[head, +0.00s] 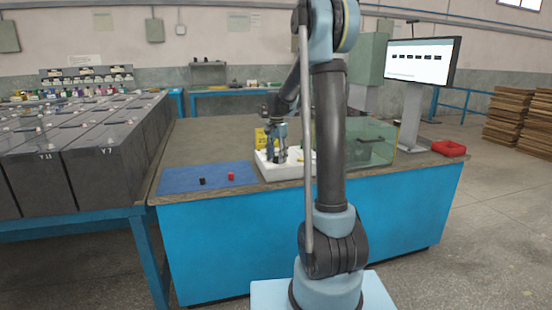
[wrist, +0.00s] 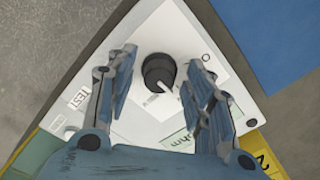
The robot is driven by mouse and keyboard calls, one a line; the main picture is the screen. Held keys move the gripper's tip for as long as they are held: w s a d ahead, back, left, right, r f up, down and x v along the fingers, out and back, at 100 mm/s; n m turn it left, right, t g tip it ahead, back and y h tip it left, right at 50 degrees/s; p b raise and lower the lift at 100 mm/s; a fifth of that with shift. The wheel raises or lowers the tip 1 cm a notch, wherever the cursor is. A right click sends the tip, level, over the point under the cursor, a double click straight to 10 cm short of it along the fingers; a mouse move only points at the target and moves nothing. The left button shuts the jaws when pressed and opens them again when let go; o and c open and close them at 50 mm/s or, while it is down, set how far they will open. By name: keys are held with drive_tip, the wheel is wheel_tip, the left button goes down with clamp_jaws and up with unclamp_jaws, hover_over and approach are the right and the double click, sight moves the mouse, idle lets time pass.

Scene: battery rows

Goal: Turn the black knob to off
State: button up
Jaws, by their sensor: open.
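The black knob (wrist: 158,71) stands on the face of a white device (wrist: 155,35) in the wrist view. A thin white pointer on the knob runs toward the lower right. A circle mark lies to the right of the knob, and a "TEST" label to the left. My gripper (wrist: 165,70) is open, with one finger on each side of the knob and visible gaps between. In the head view, my gripper (head: 276,155) is low over the white device (head: 287,168) on the blue bench; the knob is hidden there.
A blue mat (head: 205,179) with a small black piece (head: 202,181) and a red piece (head: 231,176) lies left of the device. A yellow object (head: 261,139) stands behind it. A glass tank (head: 371,145), monitor (head: 421,61) and red tray (head: 449,148) are to the right.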

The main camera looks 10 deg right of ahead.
drive_tip(key=c, duration=1.1)
drive_tip(key=shift+n, duration=0.3)
drive_tip(key=n, duration=0.5)
drive_tip(key=shift+n, duration=0.3)
drive_tip(key=n, duration=0.5)
drive_tip(key=shift+n, duration=0.3)
